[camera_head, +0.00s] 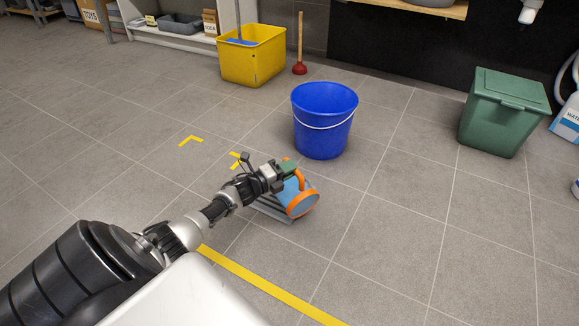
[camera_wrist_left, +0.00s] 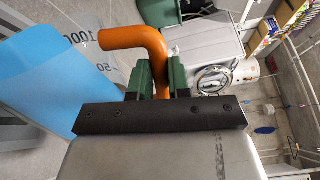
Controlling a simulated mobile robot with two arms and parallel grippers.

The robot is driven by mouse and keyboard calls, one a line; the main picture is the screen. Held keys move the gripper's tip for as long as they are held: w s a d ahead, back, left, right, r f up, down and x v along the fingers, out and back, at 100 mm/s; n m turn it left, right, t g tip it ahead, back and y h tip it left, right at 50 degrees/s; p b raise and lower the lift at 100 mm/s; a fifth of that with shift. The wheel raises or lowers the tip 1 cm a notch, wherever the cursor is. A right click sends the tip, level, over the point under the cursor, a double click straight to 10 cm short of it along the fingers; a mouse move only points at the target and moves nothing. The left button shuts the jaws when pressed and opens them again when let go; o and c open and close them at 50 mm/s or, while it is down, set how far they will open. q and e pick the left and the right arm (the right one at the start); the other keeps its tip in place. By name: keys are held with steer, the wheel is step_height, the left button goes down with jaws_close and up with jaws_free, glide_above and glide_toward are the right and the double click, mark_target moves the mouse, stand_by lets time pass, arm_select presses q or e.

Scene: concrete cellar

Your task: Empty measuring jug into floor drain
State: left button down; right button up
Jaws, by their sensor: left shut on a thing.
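The measuring jug (camera_head: 289,190) has a blue body, an orange ring at its lower right end and an orange handle (camera_wrist_left: 150,43). It is tilted over a grey slotted floor drain (camera_head: 272,210), covering part of it. My left gripper (camera_head: 287,168) is shut on the handle; its green fingers (camera_wrist_left: 161,80) sit either side of it in the left wrist view. That view also shows a scale on the clear wall and a light blue area (camera_wrist_left: 45,75). I cannot tell whether liquid is flowing out. My right gripper is not in view.
A blue bucket (camera_head: 323,125) stands close behind the jug. A yellow bucket (camera_head: 252,62), a red plunger (camera_head: 299,65) and a green lidded bin (camera_head: 501,115) stand farther back. A yellow floor line (camera_head: 268,284) crosses in front.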

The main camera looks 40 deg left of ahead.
arm_select(q)
steer(key=shift+w+a+r+n, duration=0.2)
steer(key=shift+a+r+n, duration=0.15)
steer(key=shift+a+n, duration=0.25)
steer(key=shift+a, duration=0.15)
steer(key=shift+w+a+r+n, duration=0.1)
steer(key=shift+a+r+n, duration=0.1)
steer(key=shift+a+n, duration=0.15)
steer(key=shift+w+a+r+n, duration=0.15)
steer(key=shift+a+n, duration=0.1)
steer(key=shift+a, duration=0.2)
steer(key=shift+d, duration=0.1)
steer(key=d+m, duration=0.1)
steer(key=s+d+f+m, duration=0.1)
steer(key=d, duration=0.1)
steer(key=d+f+m, duration=0.1)
steer(key=d+m, duration=0.1)
steer(key=shift+s, duration=0.2)
